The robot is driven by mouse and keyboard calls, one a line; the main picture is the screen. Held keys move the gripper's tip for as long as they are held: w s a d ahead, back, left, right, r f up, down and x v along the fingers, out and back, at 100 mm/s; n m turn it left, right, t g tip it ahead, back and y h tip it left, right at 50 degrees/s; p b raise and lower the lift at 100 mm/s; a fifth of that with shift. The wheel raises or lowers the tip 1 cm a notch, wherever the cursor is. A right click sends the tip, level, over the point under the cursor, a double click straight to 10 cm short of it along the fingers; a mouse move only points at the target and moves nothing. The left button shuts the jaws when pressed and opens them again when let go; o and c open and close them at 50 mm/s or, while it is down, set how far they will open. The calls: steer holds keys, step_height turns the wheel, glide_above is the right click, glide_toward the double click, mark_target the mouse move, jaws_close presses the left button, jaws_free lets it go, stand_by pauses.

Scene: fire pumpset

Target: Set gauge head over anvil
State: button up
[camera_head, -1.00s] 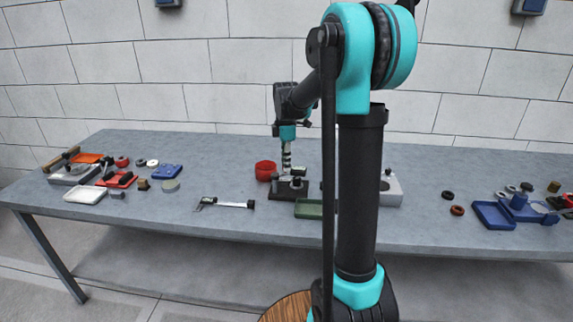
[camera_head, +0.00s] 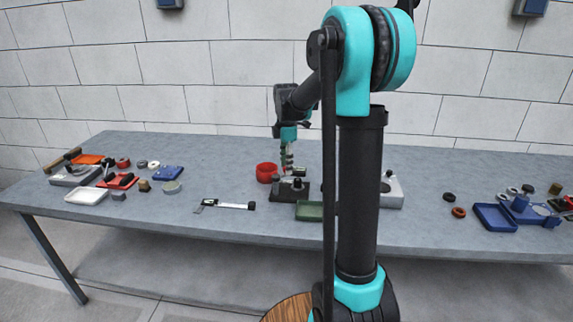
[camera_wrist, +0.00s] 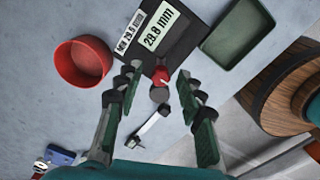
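The gauge is a black block (camera_head: 289,190) on the table, below my gripper (camera_head: 288,170). In the wrist view, its black base (camera_wrist: 181,22) carries a display (camera_wrist: 158,27) reading about 28.8 mm and a smaller label beside it. A red part (camera_wrist: 160,75) sits at the base's near edge, with a round grey piece (camera_wrist: 158,94) close to it. I cannot tell for certain which is the gauge head and which the anvil. My gripper (camera_wrist: 157,82) is open, its fingers apart on either side of the red part. I see no clear contact.
A red bowl (camera_wrist: 84,62) stands left of the gauge and a green tray (camera_wrist: 238,34) right of it. A caliper (camera_head: 228,205) lies in front to the left. A grey-white block (camera_head: 392,191) is partly behind my arm. Small parts and trays fill both table ends.

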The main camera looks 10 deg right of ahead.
step_height(320, 180, up, 12)
stand_by(0.7)
